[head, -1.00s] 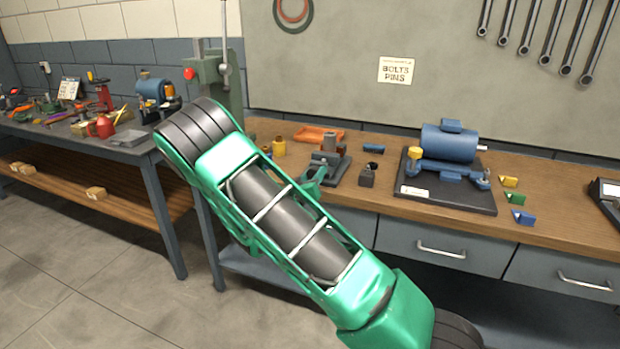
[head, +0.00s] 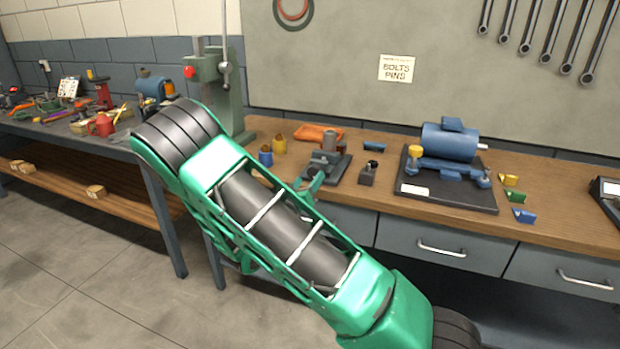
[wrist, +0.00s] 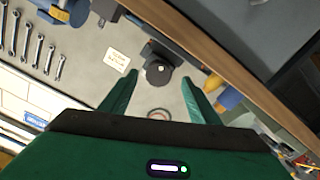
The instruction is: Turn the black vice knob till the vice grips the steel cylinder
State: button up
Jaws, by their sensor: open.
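The small dark vice (head: 328,167) stands on the wooden bench, with the grey steel cylinder (head: 329,142) upright at its jaws. I cannot tell whether the jaws touch the cylinder. The round black knob (wrist: 160,75) shows in the wrist view, end-on with a pale centre, ahead of the vice body. My gripper (wrist: 160,78) is open, its two green fingers on either side of the knob in that view. Whether they touch it is not clear. In the head view part of my gripper (head: 314,182) shows at the vice's front, mostly hidden by my green arm.
A small dark block with a black top (head: 368,173) stands right of the vice. A blue motor (head: 449,142) sits on a black plate further right. Yellow (head: 279,144) and blue (head: 265,156) pots and an orange tray (head: 318,133) are behind and left. A green drill press (head: 218,85) stands at the left.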

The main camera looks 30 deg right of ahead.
jog(key=shift+v, duration=2.75)
